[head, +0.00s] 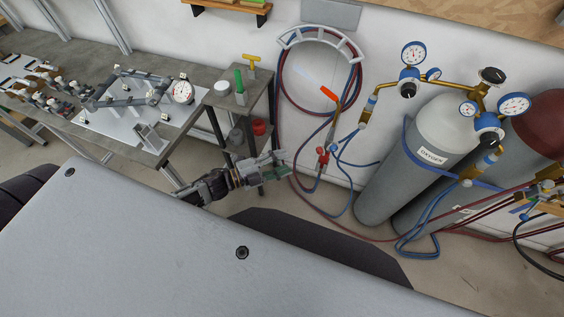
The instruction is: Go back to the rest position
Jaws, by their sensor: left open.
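My left gripper (274,166) shows near the middle of the head view, beyond the edge of my grey body panel. It is open, with nothing visible between its fingers. It is in front of the small side stand, to the right of the workbench. The frame jig (128,101) lies on a light plate on the workbench at the left, apart from the gripper. A round dial gauge (183,92) stands at its right end. My right gripper is not in view.
The side stand (245,99) holds a green-topped item, a yellow-handled tool and a white roll. A hose reel (320,40) with a torch hangs on the wall. Grey oxygen cylinder (432,140) with gauges stands right, beside a red-topped cylinder. Hoses trail across the floor.

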